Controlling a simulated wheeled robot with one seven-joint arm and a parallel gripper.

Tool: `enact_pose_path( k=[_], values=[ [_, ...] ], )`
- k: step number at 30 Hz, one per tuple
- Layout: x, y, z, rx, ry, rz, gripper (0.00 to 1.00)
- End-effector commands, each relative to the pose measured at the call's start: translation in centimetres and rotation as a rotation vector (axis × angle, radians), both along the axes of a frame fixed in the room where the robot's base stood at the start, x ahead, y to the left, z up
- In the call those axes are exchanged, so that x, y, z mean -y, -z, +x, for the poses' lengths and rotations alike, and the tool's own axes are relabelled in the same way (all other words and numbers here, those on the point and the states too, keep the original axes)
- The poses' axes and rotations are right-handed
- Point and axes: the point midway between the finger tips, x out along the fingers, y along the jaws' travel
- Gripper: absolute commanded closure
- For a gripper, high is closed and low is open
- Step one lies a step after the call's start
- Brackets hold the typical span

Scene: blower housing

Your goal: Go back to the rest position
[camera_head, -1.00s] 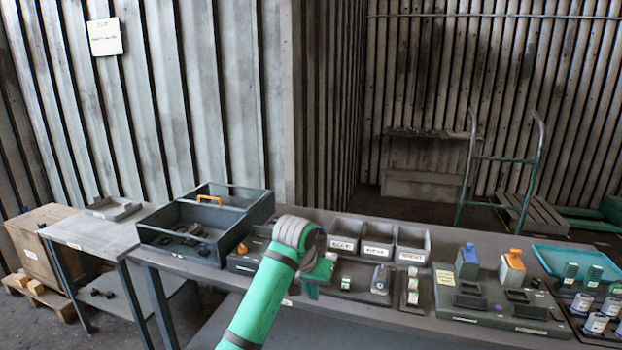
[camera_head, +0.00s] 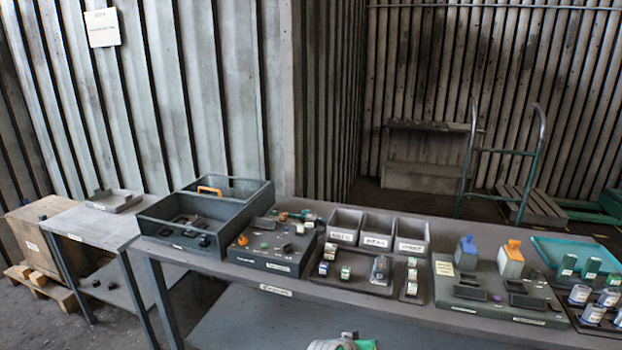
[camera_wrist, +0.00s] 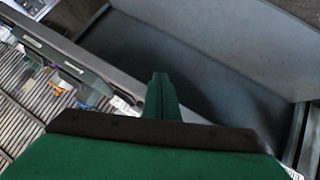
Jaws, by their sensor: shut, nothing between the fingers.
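My gripper (camera_wrist: 162,95) shows in the wrist view as green fingers closed together, with nothing between them. Behind the fingers is a dark grey surface with pale edges. In the head view only a small grey and green part of my arm shows at the bottom edge, in front of the workbench (camera_head: 255,292). The fingers are not visible there.
The bench carries a dark two-part bin (camera_head: 165,236), a fixture board (camera_head: 270,262), three small grey bins (camera_head: 377,228), a right-hand board (camera_head: 490,310) and a teal tray (camera_head: 570,252). A side table (camera_head: 95,228) stands left. A hand truck (camera_head: 515,160) stands behind.

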Motion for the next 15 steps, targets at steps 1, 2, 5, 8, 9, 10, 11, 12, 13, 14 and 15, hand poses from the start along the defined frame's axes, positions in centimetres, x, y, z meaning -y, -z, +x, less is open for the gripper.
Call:
enact_pose_path(
  k=[1, 2, 5, 8, 9, 10, 11, 12, 13, 14, 15],
  values=[
    [0.6, 1.2, -1.2, 0.009, -0.017, -0.027, 1.0],
    [0.8, 1.8, -1.7, 0.016, -0.028, -0.04, 1.0],
    [1.4, 3.3, -3.5, 0.044, -0.068, -0.081, 1.0],
    [1.6, 4.9, -5.6, 0.07, -0.111, -0.113, 1.0],
    [1.6, 5.5, -6.4, 0.08, -0.13, -0.124, 1.0],
    [1.5, 5.9, -7.1, 0.088, -0.144, -0.132, 1.0],
    [1.5, 6.3, -7.8, 0.095, -0.158, -0.138, 1.0],
    [1.4, 6.8, -8.7, 0.104, -0.177, -0.147, 1.0],
    [1.3, 7.2, -9.4, 0.111, -0.192, -0.15, 1.0],
    [1.2, 7.6, -10.2, 0.119, -0.206, -0.156, 1.0],
    [0.9, 8.1, -11.2, 0.129, -0.226, -0.16, 1.0]
  ],
)
